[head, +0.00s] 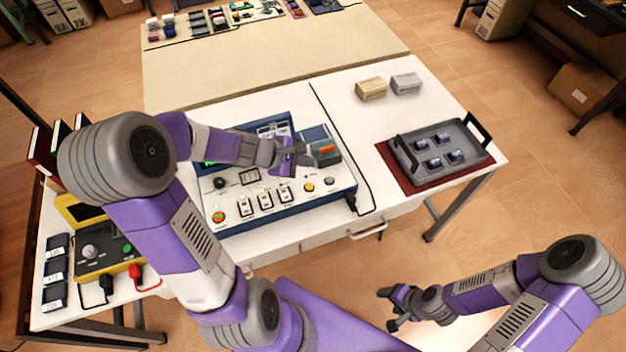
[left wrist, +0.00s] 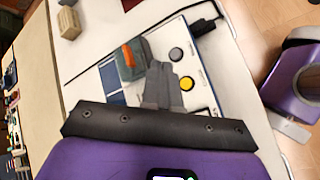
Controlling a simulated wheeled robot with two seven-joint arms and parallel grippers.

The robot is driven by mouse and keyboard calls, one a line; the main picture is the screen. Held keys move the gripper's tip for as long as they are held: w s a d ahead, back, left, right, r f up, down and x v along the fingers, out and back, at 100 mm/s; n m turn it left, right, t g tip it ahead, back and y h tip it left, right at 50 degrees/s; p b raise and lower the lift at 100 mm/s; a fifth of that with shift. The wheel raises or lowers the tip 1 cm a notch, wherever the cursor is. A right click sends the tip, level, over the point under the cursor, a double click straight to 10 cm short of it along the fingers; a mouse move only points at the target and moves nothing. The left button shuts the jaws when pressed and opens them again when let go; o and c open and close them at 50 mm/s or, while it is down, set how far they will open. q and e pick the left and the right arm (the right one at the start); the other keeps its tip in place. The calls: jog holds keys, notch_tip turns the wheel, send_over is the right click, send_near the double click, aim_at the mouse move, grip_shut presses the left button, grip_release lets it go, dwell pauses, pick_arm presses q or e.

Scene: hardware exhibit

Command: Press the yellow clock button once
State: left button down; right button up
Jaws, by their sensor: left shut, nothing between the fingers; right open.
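The yellow button (head: 309,187) sits on the light top of a blue-edged instrument panel (head: 290,218). It also shows in the left wrist view (left wrist: 187,83), just right of my left fingers. My left gripper (head: 308,158) is shut and empty over the panel, on the far side of the button. In the left wrist view its closed fingers (left wrist: 161,80) appear beside the button; I cannot tell their height above the panel. My right gripper (head: 388,308) is open and empty, low in front of the table and away from the panel.
A pale round button (head: 330,181) sits right of the yellow one. A grey block with an orange switch (head: 327,152) stands by my left fingers. A red-orange button (head: 218,216) and several white switches lie left. A grey tray (head: 468,165) stands on the right.

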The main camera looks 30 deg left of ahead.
pick_arm(q)
jog(key=shift+s, duration=0.15)
jog(key=b, duration=0.7)
send_over(306, 188)
notch_tip(306, 188, down, 8)
jog(key=shift+r, duration=0.25)
jog(key=shift+f+b, duration=0.55)
jog(key=shift+f, duration=0.15)
jog(key=shift+f, duration=0.1)
dwell(1.0)
jog(key=shift+f+b, duration=0.3)
jog(key=shift+b, duration=0.2)
jog(key=shift+f+b, duration=0.45)
jog(key=shift+b, duration=0.1)
dwell(0.5)
jog(key=shift+r+p, duration=0.8)
jog(key=shift+r, duration=0.1)
